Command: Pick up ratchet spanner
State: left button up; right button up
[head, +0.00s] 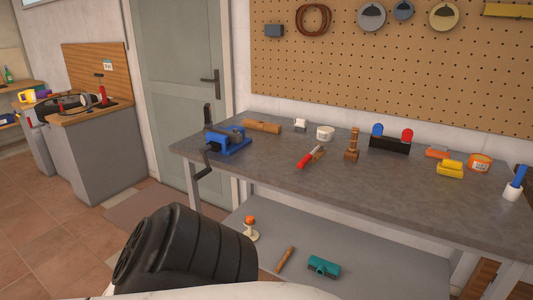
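I cannot pick out a ratchet spanner for certain at this size. A red-handled tool (307,158) lies on the grey workbench (260,165), left of its middle, beside a small brown piece; its exact kind is unclear. A stick-like brown tool (285,259) lies on the lower shelf (340,245). Neither of my grippers shows in the head view. A black ribbed arm part of mine fills the lower left and hides part of the floor and shelf.
A blue vise (229,141) is clamped at the bench's left end. A wooden upright piece (352,147), a black holder with blue and red tops (390,143) and orange items (480,163) stand along the bench. A teal tool (323,267) lies on the shelf. The bench's front is clear.

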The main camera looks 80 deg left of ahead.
aim_at(301, 164)
jog(key=u, duration=2.15)
